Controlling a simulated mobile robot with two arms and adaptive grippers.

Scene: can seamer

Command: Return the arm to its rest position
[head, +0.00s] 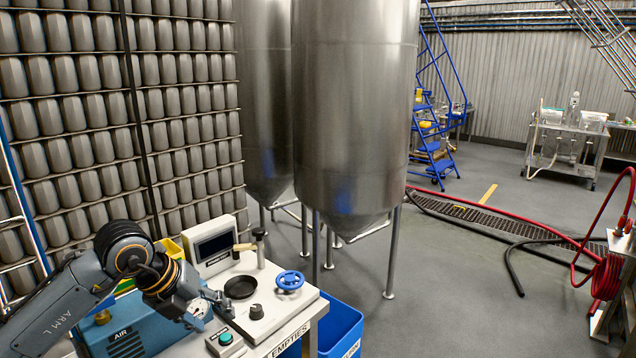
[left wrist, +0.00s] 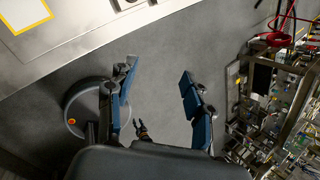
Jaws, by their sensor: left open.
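My left arm comes in from the lower left in the head view, bent at a dark joint with orange rings. Its left gripper (head: 212,304) is over the front left part of the seamer bench (head: 312,302), close to the green button box (head: 225,341). In the left wrist view the two blue-and-black fingers of this gripper (left wrist: 158,88) stand wide apart. I cannot tell from the head view whether the gripper touches the bench.
The bench carries a display (head: 212,246), a black round plate (head: 240,287) and a blue handwheel (head: 290,280). A blue AIR unit (head: 125,335) is beneath my arm. A blue bin (head: 342,325) stands right of the bench.

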